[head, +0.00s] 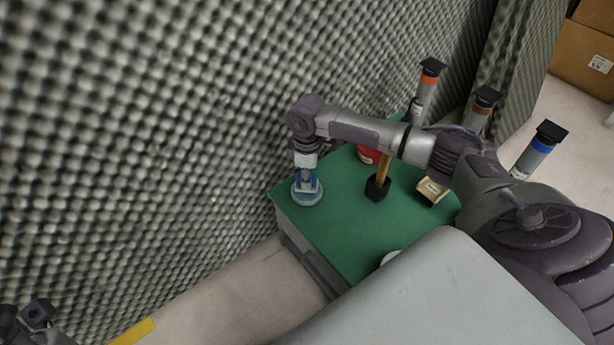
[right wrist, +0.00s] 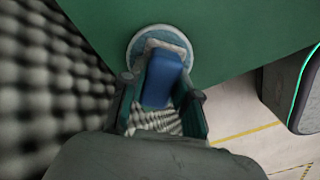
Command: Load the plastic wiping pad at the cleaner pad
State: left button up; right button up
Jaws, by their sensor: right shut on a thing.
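My right gripper (head: 307,186) is at the far left corner of the green table. In the right wrist view its fingers (right wrist: 160,100) are shut on the blue block of the plastic wiping pad (right wrist: 163,80), which has a greyish-white edge at its far end. Right at that end is a round pale-blue disc with a light rim, seemingly the cleaner pad (right wrist: 134,47). The disc also shows in the head view (head: 307,200), lying on the table. I cannot tell whether the pad touches it. Part of my left gripper (head: 38,314) shows at the lower left; its fingers are unclear.
The green table (head: 340,225) is bare in the middle. A black-headed hammer (head: 378,188), a red container (head: 368,155) and a small beige box (head: 432,191) stand under my right arm. Black-capped tubes (head: 540,150) stand behind. A grey foam wall (head: 150,150) borders the table's left.

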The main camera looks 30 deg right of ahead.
jog(key=shift+f, duration=0.5)
dwell(0.8)
jog(key=shift+s+f+p, duration=0.1)
jog(key=shift+f+p, duration=0.05)
jog(key=shift+p, duration=0.4)
dwell(2.1)
